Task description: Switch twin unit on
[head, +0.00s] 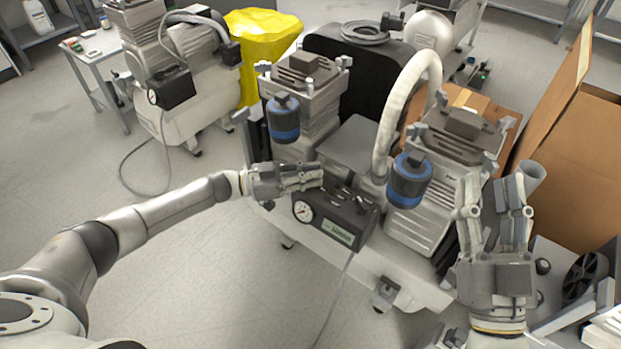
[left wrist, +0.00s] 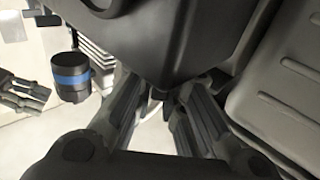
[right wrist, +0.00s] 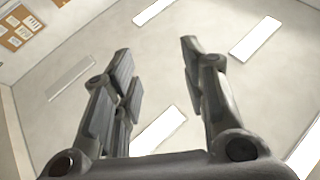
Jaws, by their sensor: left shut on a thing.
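The twin unit stands in the middle of the head view, with two ribbed grey pump heads (head: 305,80), blue-banded filters and a pale base (head: 400,285). Its dark control box (head: 350,232) carries a round gauge (head: 303,211) and a green label. My left gripper (head: 318,176) reaches the box's top from the left. In the left wrist view its fingers (left wrist: 165,100) close around a small dark part beneath the dark box housing (left wrist: 180,40); the part is mostly hidden. My right gripper (head: 495,185) is open and empty, pointing up at the unit's right; the right wrist view (right wrist: 158,65) shows only ceiling between its fingers.
A white hose (head: 400,100) arches over the unit. Another compressor (head: 185,90) stands at the left, near a yellow bag (head: 262,45). A cardboard box (head: 575,150) is at the right. The floor (head: 190,275) in front at the left is clear except for cables.

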